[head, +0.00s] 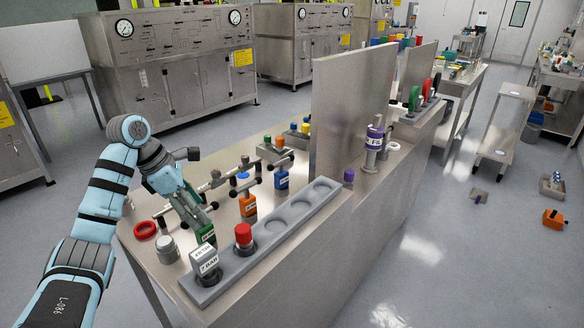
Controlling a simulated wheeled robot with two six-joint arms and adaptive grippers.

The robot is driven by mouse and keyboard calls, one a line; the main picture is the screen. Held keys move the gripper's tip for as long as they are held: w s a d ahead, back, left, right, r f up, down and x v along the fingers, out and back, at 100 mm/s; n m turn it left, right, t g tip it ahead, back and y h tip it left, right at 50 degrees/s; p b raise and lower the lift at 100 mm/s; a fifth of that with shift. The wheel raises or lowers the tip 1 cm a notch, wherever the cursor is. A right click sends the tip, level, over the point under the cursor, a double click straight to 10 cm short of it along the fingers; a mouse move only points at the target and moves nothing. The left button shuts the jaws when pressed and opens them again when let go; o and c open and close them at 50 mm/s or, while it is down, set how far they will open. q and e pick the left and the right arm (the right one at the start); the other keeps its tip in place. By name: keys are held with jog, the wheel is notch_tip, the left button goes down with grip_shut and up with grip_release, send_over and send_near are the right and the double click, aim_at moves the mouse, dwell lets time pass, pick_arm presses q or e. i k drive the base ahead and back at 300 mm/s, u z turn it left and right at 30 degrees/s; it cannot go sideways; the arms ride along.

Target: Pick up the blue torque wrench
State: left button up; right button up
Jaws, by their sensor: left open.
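A small blue block-shaped tool (282,179) with a dark upper part is on the metal bench, right of my left gripper. It looks like the blue torque wrench, but it is too small to be certain. Similar orange (248,204) and green (206,234) pieces stand nearer, in a slanting row with it. My left gripper (196,214) is open over the bench's left part, near the green piece and apart from the blue one. Its fingers point down and right, and nothing shows between them. My right gripper is out of view.
A grey tray (300,207) with round recesses runs along the bench's front edge, holding a red-capped part (243,236) and a labelled block (205,262). A red ring (145,230) lies at left. A tall metal panel (350,110) rises behind the tray's far end.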

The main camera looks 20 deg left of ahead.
aim_at(281, 178)
jog(key=i, duration=1.2)
